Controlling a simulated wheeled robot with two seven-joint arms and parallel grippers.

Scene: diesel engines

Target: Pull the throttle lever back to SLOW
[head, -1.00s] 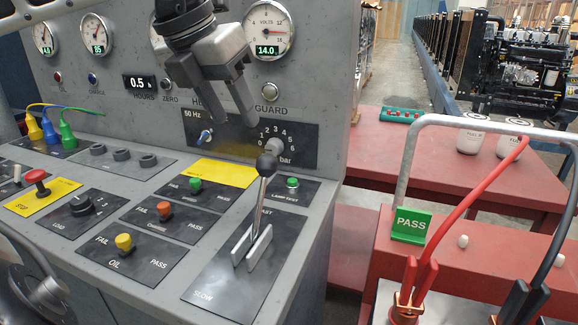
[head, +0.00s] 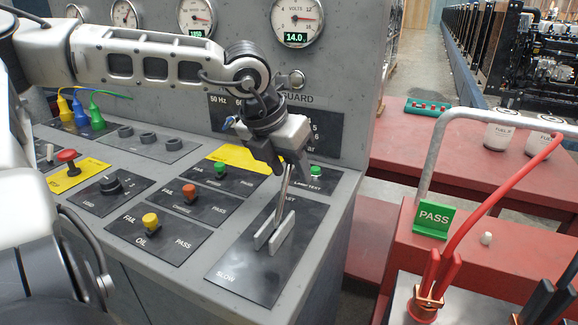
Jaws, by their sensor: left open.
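The throttle lever (head: 284,190) rises from a slot between two pale guide plates on a dark panel (head: 240,273). The panel reads SLOW at its near end, and the far label is partly covered, ending in "AST". The lever's shaft leans toward the far end. Its dark ball knob is hidden by my left gripper. My left gripper (head: 289,168) points down over the lever top, open, with its fingers around the upper shaft. I cannot tell whether they touch it. My right gripper is not in view.
Left of the lever are yellow (head: 150,221), orange (head: 189,191) and green (head: 220,169) knobs. A green lamp-test button (head: 315,171) sits just beyond it. The gauge panel stands behind. At right, a red bench holds a PASS sign (head: 434,218) and a grey bar frame (head: 433,150).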

